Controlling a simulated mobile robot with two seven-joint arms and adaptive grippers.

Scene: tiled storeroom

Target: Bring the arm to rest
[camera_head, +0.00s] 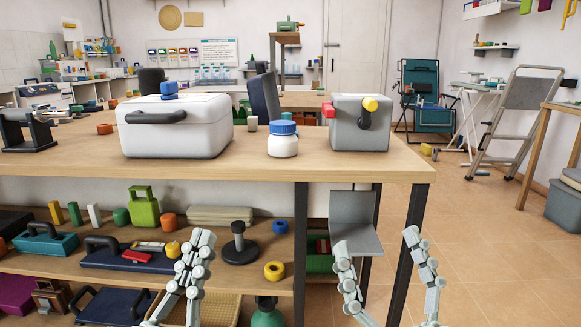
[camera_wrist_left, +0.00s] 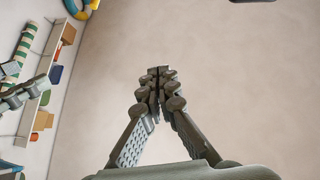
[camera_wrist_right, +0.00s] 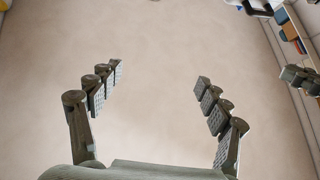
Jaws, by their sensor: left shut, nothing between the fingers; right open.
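My left gripper (camera_head: 202,240) stands upright in front of the workbench, low in the head view, with its fingers closed together. It holds nothing, and its fingertips meet in the left wrist view (camera_wrist_left: 158,72). My right gripper (camera_head: 376,240) stands upright to the right of it, near the bench's right leg. Its fingers are spread wide with nothing between them, as the right wrist view (camera_wrist_right: 160,75) also shows. Both grippers appear below the level of the bench top and apart from the things on it.
The wooden workbench (camera_head: 330,172) carries a white case (camera_head: 175,135), a blue-lidded white jar (camera_head: 283,142) and a grey box with a crank (camera_head: 350,132). Its lower shelf (camera_head: 225,270) holds several tools and blocks. Tiled floor (camera_head: 490,240) is open at right, before a stepladder (camera_head: 505,125).

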